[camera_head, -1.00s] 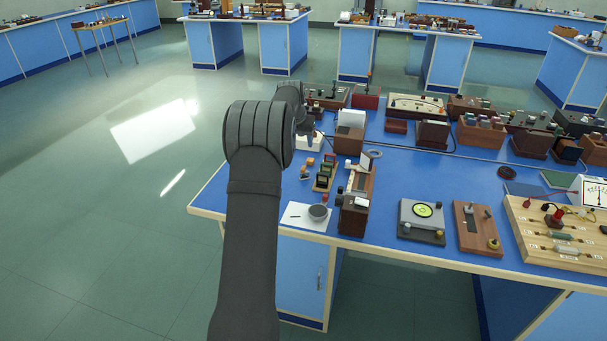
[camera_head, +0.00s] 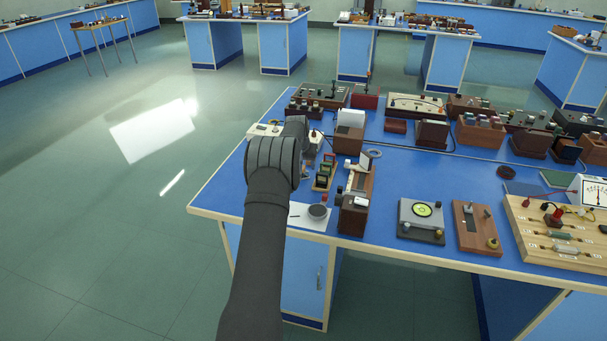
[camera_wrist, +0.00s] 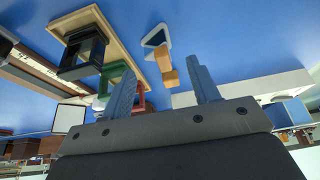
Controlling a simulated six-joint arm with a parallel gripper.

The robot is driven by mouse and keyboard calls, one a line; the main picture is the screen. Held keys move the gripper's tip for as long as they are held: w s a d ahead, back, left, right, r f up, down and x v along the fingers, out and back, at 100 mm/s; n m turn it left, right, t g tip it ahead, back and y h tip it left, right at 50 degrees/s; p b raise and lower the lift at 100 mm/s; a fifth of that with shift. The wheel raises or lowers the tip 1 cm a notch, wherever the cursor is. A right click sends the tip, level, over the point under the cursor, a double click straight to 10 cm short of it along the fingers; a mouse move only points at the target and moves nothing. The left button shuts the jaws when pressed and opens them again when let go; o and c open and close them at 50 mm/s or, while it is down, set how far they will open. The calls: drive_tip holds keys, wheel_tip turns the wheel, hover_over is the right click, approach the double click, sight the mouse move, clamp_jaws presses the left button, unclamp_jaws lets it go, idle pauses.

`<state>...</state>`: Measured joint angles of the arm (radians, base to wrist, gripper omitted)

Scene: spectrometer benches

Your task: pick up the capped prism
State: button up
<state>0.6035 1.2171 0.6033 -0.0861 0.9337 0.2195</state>
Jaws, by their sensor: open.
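In the wrist view a small triangular piece with pale edges and a dark side (camera_wrist: 156,37), apparently the capped prism, stands on the blue bench. An orange block (camera_wrist: 167,66) is next to it, nearer the gap between my fingers. My gripper (camera_wrist: 162,80) is open, its two grey-blue fingers apart with nothing visibly held. The triangular piece shows beyond the fingertips, not between them. In the head view my arm hides the prism and most of my gripper.
A white-based instrument (camera_head: 262,131) is behind my arm.

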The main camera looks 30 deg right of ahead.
sight(304, 168)
drive_tip(key=x, duration=0.4)
drive_tip(key=shift+s+a+f, duration=0.1)
drive_tip(key=shift+s+f, duration=0.15)
drive_tip(key=c, duration=1)
drive_tip(key=shift+o, duration=0.2)
